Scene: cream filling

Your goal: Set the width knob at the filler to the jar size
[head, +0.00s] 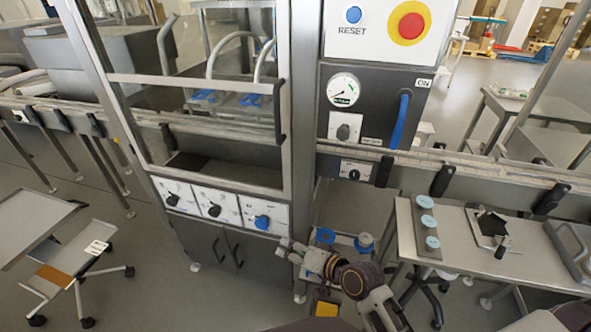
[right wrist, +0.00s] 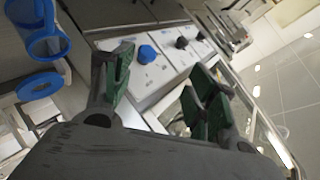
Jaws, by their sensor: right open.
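The filler's front panel (head: 238,218) carries three knobs under the glazed cabinet. Two are black, the left knob (head: 172,199) and the middle knob (head: 214,211); the right one is a blue knob (head: 262,221). Their labels are too small to read, so I cannot tell which is the width knob. My right gripper (head: 287,247) is just below and right of the blue knob, apart from it. In the right wrist view its green-padded fingers (right wrist: 163,86) are spread and empty, with the blue knob (right wrist: 147,53) beyond the gap between them. My left gripper is not in view.
A pressure gauge (head: 344,90), a blue handle (head: 399,122) and a red stop button (head: 408,24) are above right. Blue-rimmed containers (head: 364,242) stand close to the right gripper. A side table (head: 470,235) holds several light-blue-lidded jars (head: 428,222).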

